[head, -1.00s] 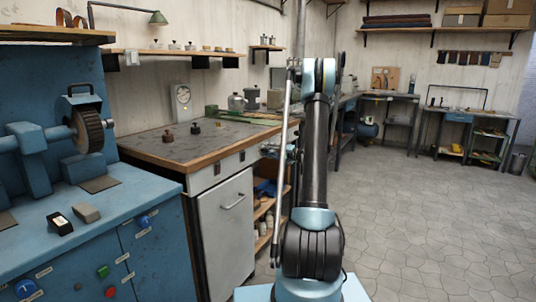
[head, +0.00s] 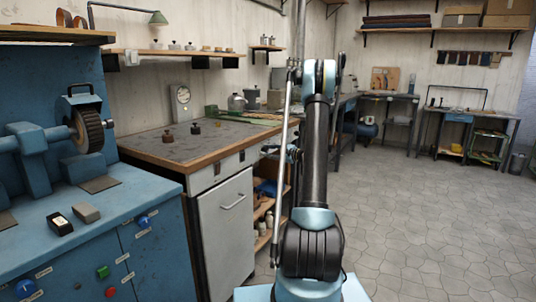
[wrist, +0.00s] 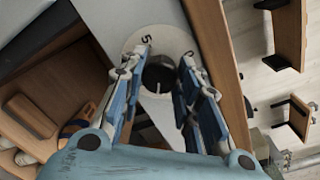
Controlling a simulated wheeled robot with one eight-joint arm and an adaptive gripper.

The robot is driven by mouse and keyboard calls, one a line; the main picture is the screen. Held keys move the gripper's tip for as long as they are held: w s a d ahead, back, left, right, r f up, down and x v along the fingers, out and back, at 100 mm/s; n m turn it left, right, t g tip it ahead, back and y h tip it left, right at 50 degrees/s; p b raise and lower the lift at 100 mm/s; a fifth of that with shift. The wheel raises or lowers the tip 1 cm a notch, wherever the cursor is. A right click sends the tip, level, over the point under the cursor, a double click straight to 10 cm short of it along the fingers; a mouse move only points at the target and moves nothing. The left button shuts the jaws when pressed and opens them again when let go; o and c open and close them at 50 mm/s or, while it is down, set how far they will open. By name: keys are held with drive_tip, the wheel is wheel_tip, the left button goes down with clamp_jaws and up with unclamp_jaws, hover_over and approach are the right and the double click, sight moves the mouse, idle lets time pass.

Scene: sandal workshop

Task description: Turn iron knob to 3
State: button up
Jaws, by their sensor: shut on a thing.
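The dark round iron knob (wrist: 159,73) sits on a pale round dial (wrist: 133,41) in the wrist view. A "5" shows at the dial's upper left and what looks like a "0" at its upper right; other figures are hidden by my fingers. A small light mark shows on the knob's lower face. My gripper (wrist: 160,64) is shut on the knob, one finger on each side. In the head view my gripper (head: 272,151) is at the bench's right front corner, partly behind my arm; the knob cannot be made out there.
The wood-edged bench (head: 160,148) carries two small dark weights (head: 196,129). A scale (head: 181,102) and a kettle (head: 237,102) stand behind. Open shelves (head: 263,210) lie below the gripper. A blue grinder cabinet (head: 90,225) is at left. Floor on the right is clear.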

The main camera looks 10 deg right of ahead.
drive_tip(key=shift+d+f+m, duration=0.1)
drive_tip(key=shift+m, duration=1.8)
drive_tip(key=shift+d+f+m, duration=0.1)
drive_tip(key=shift+m, duration=2.1)
drive_tip(key=shift+a, duration=0.1)
drive_tip(key=o, duration=1.1)
drive_tip(key=shift+f, duration=0.1)
